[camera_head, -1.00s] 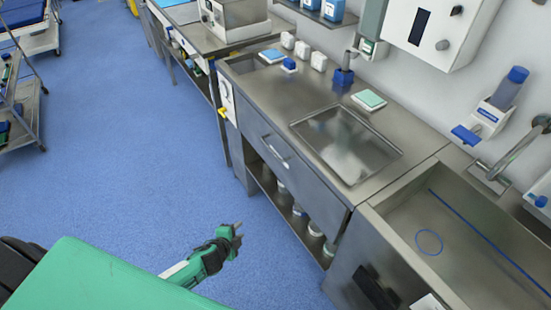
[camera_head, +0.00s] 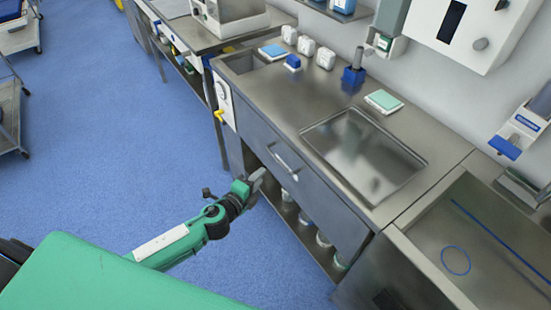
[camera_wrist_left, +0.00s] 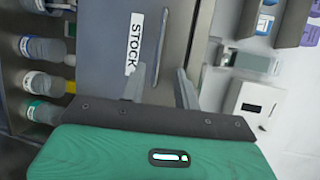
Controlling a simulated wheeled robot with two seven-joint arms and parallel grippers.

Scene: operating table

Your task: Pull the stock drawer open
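The stock drawer (camera_head: 322,200) is the grey front panel under the steel counter, and it looks closed. Its bar handle (camera_head: 284,159) is near the upper left of the panel. In the left wrist view the drawer front (camera_wrist_left: 105,50) carries a white STOCK label (camera_wrist_left: 134,43), with the handle (camera_wrist_left: 161,45) beside it. My left gripper (camera_head: 258,178) is just in front of the drawer, a little left of and below the handle. In the left wrist view its two fingers (camera_wrist_left: 159,84) are apart, with the handle ahead between their lines. My right gripper is not in view.
An open shelf with several bottles (camera_wrist_left: 42,80) lies below the drawer. The counter (camera_head: 262,95) holds a shallow basin (camera_head: 365,155) and small containers. A sink (camera_head: 480,235) adjoins at right.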

